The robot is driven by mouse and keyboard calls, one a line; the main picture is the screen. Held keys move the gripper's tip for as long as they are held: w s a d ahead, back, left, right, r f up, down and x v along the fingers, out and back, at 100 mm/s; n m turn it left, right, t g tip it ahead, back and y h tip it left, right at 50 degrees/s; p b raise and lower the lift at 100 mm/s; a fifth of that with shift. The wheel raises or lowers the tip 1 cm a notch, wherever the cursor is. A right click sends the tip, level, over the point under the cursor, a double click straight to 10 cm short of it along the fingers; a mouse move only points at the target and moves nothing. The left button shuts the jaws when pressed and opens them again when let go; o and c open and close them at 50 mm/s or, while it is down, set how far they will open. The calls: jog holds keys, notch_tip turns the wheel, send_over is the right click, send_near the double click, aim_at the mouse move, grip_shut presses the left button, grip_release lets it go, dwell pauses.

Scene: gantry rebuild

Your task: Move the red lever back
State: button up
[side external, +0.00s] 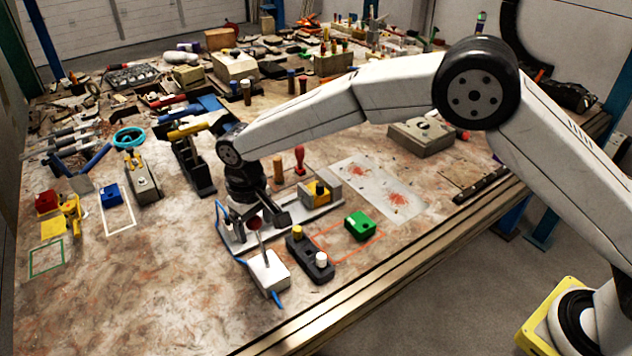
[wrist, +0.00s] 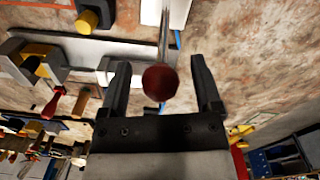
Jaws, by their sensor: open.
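The red lever (side external: 254,224) is a thin metal rod with a dark red ball knob. It stands up from a white box (side external: 268,270) near the table's front edge, with blue cable at its base. My gripper (side external: 262,214) is open, pointing down close to the knob. In the wrist view the red knob (wrist: 160,82) shows between the two fingers of my gripper (wrist: 158,68), with gaps on both sides. The rod runs up the picture to the white box (wrist: 165,12). I cannot tell whether the knob is at fingertip depth.
A dark block with yellow and white knobs (side external: 310,260) stands right of the white box. A green block (side external: 360,225) lies beyond it. A grey-and-yellow fixture (side external: 320,192) on a plate is close behind my gripper.

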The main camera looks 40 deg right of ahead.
jog(key=shift+f, duration=0.9)
grip_shut()
jog(key=shift+d, duration=0.1)
dwell(0.8)
